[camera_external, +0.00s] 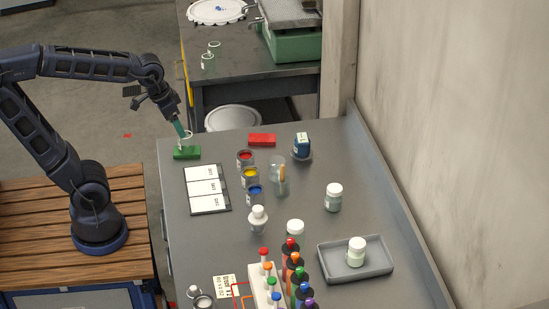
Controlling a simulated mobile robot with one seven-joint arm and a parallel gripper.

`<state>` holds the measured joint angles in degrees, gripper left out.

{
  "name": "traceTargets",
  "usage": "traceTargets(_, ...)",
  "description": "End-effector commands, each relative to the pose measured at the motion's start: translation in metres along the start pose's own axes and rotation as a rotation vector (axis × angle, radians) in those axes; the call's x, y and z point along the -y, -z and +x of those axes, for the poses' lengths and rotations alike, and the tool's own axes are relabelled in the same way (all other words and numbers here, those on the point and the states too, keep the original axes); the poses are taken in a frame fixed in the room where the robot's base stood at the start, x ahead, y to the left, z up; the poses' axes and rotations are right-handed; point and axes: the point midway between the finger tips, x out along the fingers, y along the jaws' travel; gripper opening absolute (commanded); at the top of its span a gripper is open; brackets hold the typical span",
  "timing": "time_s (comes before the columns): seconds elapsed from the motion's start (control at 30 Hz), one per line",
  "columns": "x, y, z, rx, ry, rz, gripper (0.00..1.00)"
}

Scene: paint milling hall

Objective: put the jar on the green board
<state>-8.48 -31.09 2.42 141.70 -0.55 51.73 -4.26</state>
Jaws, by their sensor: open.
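The green board (187,153) is a small flat block at the far left corner of the grey table. My gripper (183,134) points down just above it, with teal fingers and open jaws. A clear jar-like shape with a pale rim (188,136) shows at the fingertips, over the board. It seems to stand on the board, but its lower part is hard to make out. White-lidded jars also stand at the right: one on the bare table (333,198), one nearer the front (295,229), and one in a grey tray (356,252).
A red block (262,140), paint cans (250,177), a blue-labelled container (302,146) and a label sheet (207,189) lie on the table. A rack of coloured-top bottles (266,285) stands at the front. A raised edge (400,210) borders the right side.

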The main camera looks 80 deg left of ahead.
Motion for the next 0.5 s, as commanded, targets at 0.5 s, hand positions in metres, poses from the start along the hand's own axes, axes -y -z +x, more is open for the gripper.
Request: traceTargets(0.5, -0.041, -0.064, -0.036, -0.088, -0.041, 0.261, 0.75)
